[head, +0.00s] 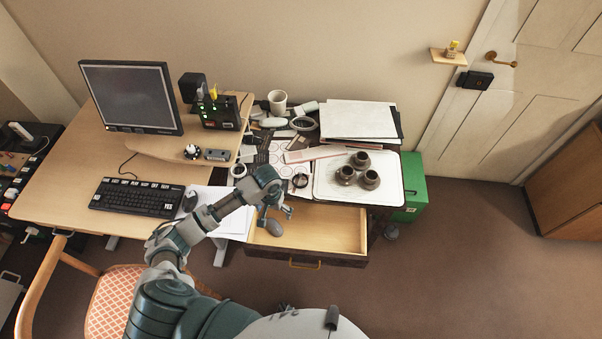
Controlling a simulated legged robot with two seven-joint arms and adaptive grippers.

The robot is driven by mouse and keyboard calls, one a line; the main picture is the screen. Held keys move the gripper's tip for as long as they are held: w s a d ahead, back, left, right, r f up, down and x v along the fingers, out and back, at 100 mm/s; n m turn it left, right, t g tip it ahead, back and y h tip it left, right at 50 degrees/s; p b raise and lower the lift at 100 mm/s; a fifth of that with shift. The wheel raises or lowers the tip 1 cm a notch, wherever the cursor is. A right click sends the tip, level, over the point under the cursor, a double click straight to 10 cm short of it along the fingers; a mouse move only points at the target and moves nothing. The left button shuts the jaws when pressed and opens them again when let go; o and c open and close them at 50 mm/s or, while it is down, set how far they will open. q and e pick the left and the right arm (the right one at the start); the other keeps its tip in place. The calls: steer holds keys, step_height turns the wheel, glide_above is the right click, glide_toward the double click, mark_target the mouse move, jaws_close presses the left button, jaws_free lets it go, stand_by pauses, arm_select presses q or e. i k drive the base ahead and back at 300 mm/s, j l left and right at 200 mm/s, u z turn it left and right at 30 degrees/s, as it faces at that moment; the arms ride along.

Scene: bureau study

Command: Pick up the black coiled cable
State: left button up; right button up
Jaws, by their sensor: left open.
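My left gripper (281,219) is open and appears empty. My left arm reaches up from the bottom of the view. My right gripper is not in view.
A white tray (325,191) holds three brown cups (369,180) right of my gripper. Papers (358,119) lie behind it. A white cup (277,101), a monitor (130,97) and a keyboard (136,197) stand farther left. A green box (412,185) stands beside the desk. The drawer looks mostly empty.

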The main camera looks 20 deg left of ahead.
mark_target(300, 174)
steer(key=i, duration=0.85)
